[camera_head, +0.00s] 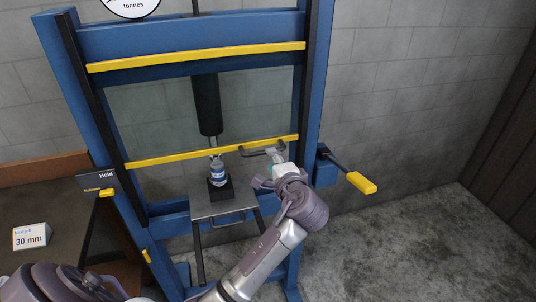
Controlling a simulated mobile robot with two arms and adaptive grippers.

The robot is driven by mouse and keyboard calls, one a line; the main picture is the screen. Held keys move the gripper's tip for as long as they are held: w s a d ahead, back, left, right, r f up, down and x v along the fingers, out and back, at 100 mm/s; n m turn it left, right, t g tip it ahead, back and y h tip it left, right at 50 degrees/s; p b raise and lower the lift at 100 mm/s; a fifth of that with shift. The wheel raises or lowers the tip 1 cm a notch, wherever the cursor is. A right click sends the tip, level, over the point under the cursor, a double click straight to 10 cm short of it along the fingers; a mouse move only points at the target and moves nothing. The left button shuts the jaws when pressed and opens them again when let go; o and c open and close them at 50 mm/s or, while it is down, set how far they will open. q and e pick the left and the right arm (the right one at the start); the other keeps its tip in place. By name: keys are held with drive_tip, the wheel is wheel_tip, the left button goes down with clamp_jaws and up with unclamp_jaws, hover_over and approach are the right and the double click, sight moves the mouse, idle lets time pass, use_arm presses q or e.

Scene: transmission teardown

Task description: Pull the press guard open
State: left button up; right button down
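The press (318,80) is a tall blue frame. Its guard looks like a see-through panel with a yellow upper bar (200,57) and a yellow lower bar (170,158), and it covers the front opening. A grey handle (250,152) sticks out near the right end of the lower bar. My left gripper (276,157) is at the handle's right end, with its arm reaching up from the bottom. I cannot tell whether its fingers are open or closed around the handle. My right gripper is not in view.
Behind the guard, a dark ram (207,105) hangs above a small blue-and-silver part (217,172) on a black block and grey plate (230,205). A yellow-gripped lever (360,182) sticks out right. A bench with a "30 mm" sign (31,237) stands left. Floor at right is clear.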

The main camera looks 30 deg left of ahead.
use_arm(q)
drive_tip(key=v, duration=0.5)
drive_tip(key=shift+s+d, duration=0.1)
drive_tip(key=shift+s, duration=0.1)
